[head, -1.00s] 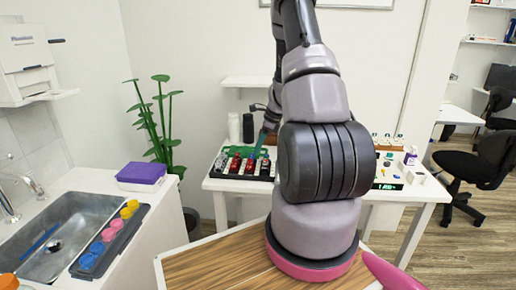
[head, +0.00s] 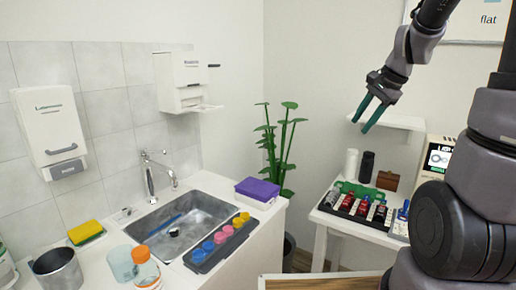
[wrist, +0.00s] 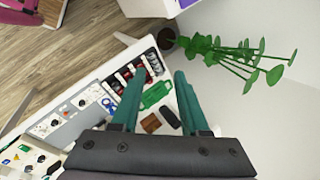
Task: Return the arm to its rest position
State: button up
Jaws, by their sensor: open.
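My gripper (head: 371,112) is raised in the air at the upper right of the head view, in front of the wall and a small wall shelf. Its two green fingers point down and to the left. They are apart with nothing between them. In the wrist view my gripper (wrist: 158,98) hangs above the white table, its fingers spread and empty. My arm rises at the right edge of the head view, and part of it is cut off.
A white table (head: 323,217) holds a black rack (head: 349,215) with several small items. A white shelf (head: 405,122) is close to the gripper. A plant (head: 280,150) stands left of the table. A counter with a sink (head: 180,222) and a purple-lidded box (head: 257,189) is further left.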

jog(key=s+a+r+n+t, duration=0.1)
jog(key=s+r+n, duration=0.3)
jog(key=s, duration=0.4)
jog(key=s+a+r+n+t+h, duration=0.1)
jog(key=s+a+r+n, duration=0.3)
jog(key=s, duration=0.4)
jog(key=shift+s+r+n+t, duration=0.2)
jog(key=shift+r+n+t, duration=0.2)
jog(key=shift+r+n, duration=0.15)
jog(key=shift+a, duration=0.1)
